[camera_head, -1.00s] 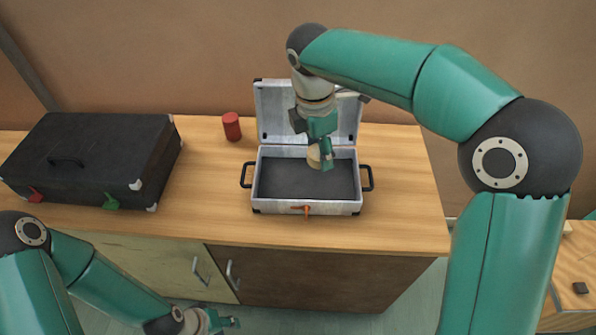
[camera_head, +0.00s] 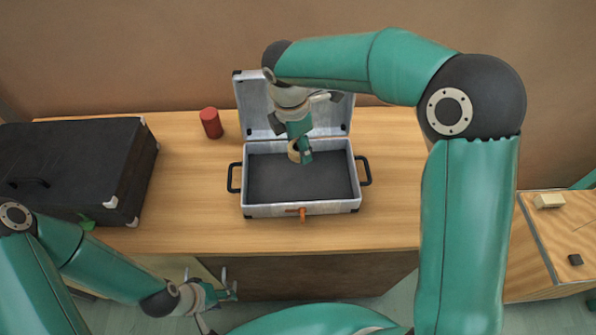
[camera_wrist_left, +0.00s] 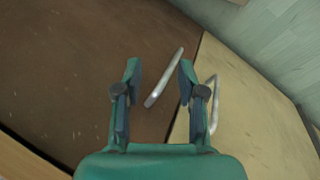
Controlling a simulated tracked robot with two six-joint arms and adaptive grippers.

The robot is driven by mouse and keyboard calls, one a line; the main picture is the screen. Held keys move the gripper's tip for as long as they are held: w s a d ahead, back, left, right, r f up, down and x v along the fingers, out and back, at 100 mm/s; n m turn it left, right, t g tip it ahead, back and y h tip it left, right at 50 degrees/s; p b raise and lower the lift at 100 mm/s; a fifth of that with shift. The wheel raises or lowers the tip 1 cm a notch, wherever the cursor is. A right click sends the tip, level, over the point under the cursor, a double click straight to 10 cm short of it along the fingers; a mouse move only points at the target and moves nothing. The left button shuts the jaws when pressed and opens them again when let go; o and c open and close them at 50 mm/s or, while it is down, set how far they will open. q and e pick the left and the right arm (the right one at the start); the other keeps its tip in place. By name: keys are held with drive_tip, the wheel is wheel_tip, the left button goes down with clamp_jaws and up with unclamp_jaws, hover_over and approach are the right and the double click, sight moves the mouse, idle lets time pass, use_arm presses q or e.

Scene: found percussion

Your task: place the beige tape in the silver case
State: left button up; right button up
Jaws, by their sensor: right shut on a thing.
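The silver case (camera_head: 300,209) stands open on the wooden counter, its lid raised at the back and its dark inside bare. The beige tape (camera_head: 293,151) is a small roll, partly hidden by my right gripper (camera_head: 301,154). That gripper is shut on the tape and holds it over the back part of the open case. The height of the tape above the case floor is hard to tell. My left gripper (camera_head: 230,290) hangs low in front of the cabinet doors. In the left wrist view its two fingers (camera_wrist_left: 157,95) are apart with nothing between them.
A closed black case (camera_head: 75,165) lies on the counter at the left. A red can (camera_head: 211,123) stands behind and left of the silver case. The counter right of the case is clear.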

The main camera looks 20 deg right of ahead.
sight(300, 178)
wheel_tip(300, 178, down, 10)
drive_tip(key=shift+f, duration=0.25)
drive_tip(key=shift+f+b, duration=0.1)
drive_tip(key=shift+b, duration=0.2)
drive_tip(key=o, duration=1)
drive_tip(key=shift+o, duration=0.2)
drive_tip(key=r, duration=0.4)
drive_tip(key=a+r, duration=0.1)
drive_tip(key=r, duration=0.7)
drive_tip(key=shift+s+a+r+p, duration=0.1)
drive_tip(key=shift+a+p, duration=0.2)
drive_tip(key=shift+p, duration=0.1)
